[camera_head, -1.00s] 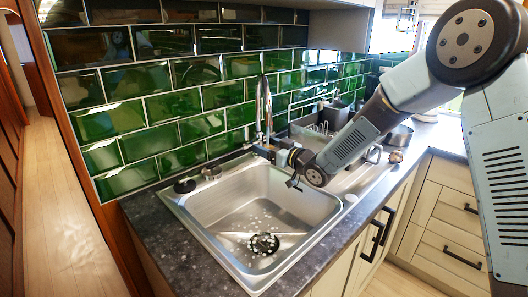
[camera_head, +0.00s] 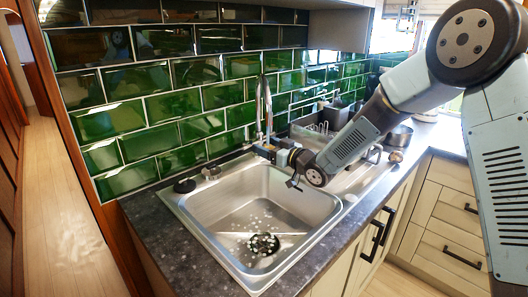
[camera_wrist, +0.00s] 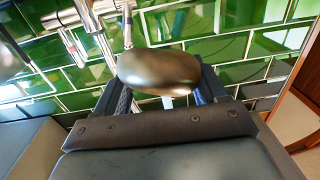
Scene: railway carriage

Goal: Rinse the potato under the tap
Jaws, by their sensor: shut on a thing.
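A brown, shiny potato (camera_wrist: 158,72) is held between the two fingers of my gripper (camera_wrist: 160,85) in the wrist view. In the head view my gripper (camera_head: 262,151) is at the back edge of the sink (camera_head: 215,215), close to the chrome tap (camera_head: 264,105). The potato cannot be made out clearly there. The tap also shows in the wrist view (camera_wrist: 95,35), to the left of the potato. Pale specks lie on the sink floor around the black drain (camera_head: 263,244); I cannot tell whether they are water.
Green tiles (camera_head: 180,105) rise close behind the tap. A black knob (camera_head: 184,186) and a metal knob (camera_head: 211,173) stand at the sink's back left rim. A small brown round thing (camera_head: 396,156) and a pot (camera_head: 399,137) are on the right. The basin is free.

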